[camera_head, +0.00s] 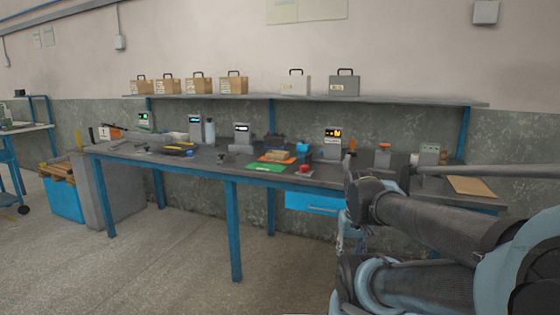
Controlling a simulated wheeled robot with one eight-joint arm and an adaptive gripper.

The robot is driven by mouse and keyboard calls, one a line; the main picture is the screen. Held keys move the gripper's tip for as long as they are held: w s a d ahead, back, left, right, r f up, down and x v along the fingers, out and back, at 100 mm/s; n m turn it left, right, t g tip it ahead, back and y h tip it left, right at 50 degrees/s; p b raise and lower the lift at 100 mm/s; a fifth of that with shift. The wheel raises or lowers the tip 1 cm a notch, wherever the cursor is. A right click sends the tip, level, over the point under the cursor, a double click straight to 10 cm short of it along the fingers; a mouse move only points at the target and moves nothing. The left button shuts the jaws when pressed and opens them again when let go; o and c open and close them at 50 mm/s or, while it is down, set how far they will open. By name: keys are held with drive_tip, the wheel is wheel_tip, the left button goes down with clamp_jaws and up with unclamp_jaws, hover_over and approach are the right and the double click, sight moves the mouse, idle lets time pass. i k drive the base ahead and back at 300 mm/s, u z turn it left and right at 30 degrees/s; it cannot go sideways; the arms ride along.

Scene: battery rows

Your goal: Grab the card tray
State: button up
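I cannot tell for sure which thing is the card tray. A low stack with a tan top (275,156) and an orange layer lies mid-bench, behind a flat green sheet (266,167). A black and yellow tray-like item (179,149) lies further left. My arm fills the lower right, in front of the bench's right part and apart from these items. Its end is dark and cluttered near the blue drawer, and my gripper's fingers cannot be made out.
The long grey bench (213,166) has blue legs. It carries several small grey devices, a bottle (210,131) and a red button (304,169). A blue drawer (312,203) hangs below. Cases stand on the shelf (260,97) above. A blue crate (64,199) stands left. The front floor is clear.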

sight(276, 155)
drive_tip(key=z, duration=0.05)
drive_tip(key=i, duration=1)
drive_tip(key=u, duration=0.05)
